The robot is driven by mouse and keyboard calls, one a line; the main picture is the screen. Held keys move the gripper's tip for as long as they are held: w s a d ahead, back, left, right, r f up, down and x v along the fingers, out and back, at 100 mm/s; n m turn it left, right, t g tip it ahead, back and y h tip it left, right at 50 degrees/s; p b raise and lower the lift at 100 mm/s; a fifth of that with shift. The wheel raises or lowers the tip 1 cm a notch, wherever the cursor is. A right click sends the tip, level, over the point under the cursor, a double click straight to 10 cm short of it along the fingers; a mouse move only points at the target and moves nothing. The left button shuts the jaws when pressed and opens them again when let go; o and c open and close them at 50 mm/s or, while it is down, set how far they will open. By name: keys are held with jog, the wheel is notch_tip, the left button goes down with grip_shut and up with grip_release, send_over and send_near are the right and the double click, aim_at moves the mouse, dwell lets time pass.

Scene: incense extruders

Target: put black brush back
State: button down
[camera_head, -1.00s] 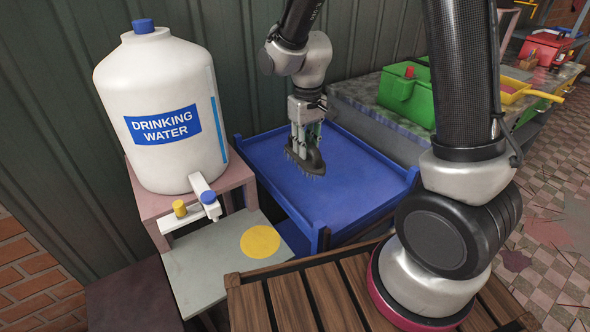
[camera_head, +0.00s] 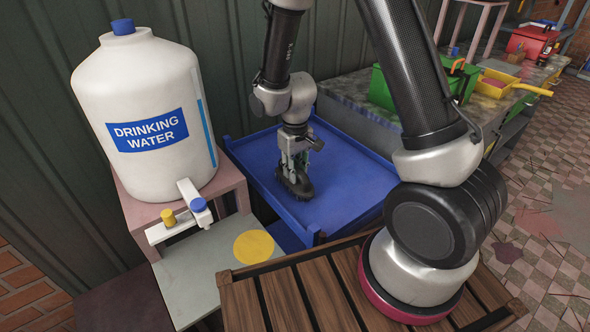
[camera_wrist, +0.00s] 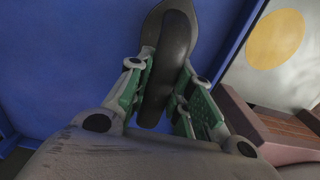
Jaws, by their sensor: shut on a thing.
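The black brush (camera_head: 297,186) is in my gripper (camera_head: 292,166), low over the blue tray (camera_head: 345,185) in the head view. Whether its bristles touch the tray floor I cannot tell. In the wrist view my gripper (camera_wrist: 160,98) has its green-padded fingers shut on the handle of the black brush (camera_wrist: 172,40), one on each side. The bristles are hidden under the brush body in the wrist view.
A white drinking water jug (camera_head: 145,110) stands on a pink stand (camera_head: 135,205) at left. A grey board with a yellow disc (camera_head: 254,247) lies in front of it. A stone counter (camera_head: 365,115) holds a green box (camera_head: 382,92) behind the tray. The rest of the tray is bare.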

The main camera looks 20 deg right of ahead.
jog(key=c, duration=1.3)
grip_release()
jog(key=shift+f, duration=0.1)
notch_tip(320, 180, up, 12)
jog(key=s+d+r+m+t, duration=0.1)
jog(key=s+d+r, duration=0.25)
jog(key=r, duration=0.25)
jog(key=s+d+r+m+t, duration=0.1)
jog(key=s+d+r, duration=0.1)
jog(key=d+r, duration=0.3)
jog(key=s+d+r, duration=0.2)
jog(key=s, duration=0.2)
jog(key=s+d+r+m+t, duration=0.1)
jog(key=s+d+r, duration=0.1)
jog(key=s, duration=0.3)
jog(key=s+d+r+t, duration=0.1)
jog(key=s+d+r, duration=0.1)
jog(key=s, duration=0.3)
jog(key=shift+d+r+m, duration=0.3)
jog(key=shift+r, duration=0.55)
